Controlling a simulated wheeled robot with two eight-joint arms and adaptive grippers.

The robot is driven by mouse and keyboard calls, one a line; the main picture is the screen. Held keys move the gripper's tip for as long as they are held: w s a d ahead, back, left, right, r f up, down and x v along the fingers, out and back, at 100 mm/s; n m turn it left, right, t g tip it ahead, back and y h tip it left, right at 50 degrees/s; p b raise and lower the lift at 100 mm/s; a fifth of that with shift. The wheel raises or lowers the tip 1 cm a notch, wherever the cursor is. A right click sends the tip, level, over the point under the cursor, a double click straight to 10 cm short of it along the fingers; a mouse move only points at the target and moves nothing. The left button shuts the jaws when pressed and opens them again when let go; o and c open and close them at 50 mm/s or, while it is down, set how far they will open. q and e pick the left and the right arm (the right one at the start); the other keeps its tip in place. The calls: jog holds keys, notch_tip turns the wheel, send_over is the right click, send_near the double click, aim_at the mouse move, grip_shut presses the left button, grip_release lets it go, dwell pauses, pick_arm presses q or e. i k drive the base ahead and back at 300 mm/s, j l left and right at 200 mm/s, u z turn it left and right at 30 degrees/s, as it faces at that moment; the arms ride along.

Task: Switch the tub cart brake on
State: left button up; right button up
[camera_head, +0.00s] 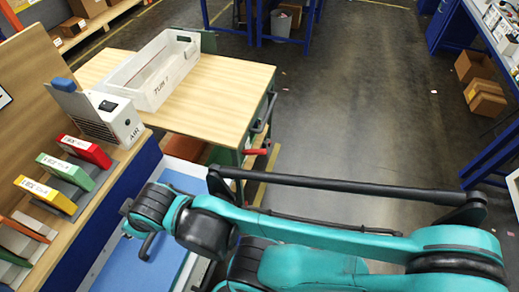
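A cart with a light wooden top (228,88) stands left of centre, with a white open tub (150,69) on it. On its right side are a black handle (263,113) and, lower, a small red-ended lever (257,152) beside a yellow strip. I cannot tell the lever's brake setting. My teal arm reaches in from the right and ends in black parts at the lower left. A dark hooked piece (147,246) there may be part of my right gripper; its fingers cannot be made out. It is apart from the lever. My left gripper is not in view.
A wooden bench at left carries a white box marked AIR (119,119) and red, green and yellow blocks. A long black bar (340,184) crosses in front of the cart. Open grey floor (345,100) lies right of the cart; cardboard boxes (485,97) sit under the right bench.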

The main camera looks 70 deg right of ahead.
aim_at(261, 151)
jog(key=k+l+z, duration=0.1)
jog(key=z, duration=0.3)
jog(key=k+l+z, duration=0.15)
jog(key=z, duration=0.2)
jog(key=k+l+z, duration=0.2)
jog(key=z, duration=1.05)
jog(key=i+l+u, duration=0.2)
jog(key=i+l, duration=0.3)
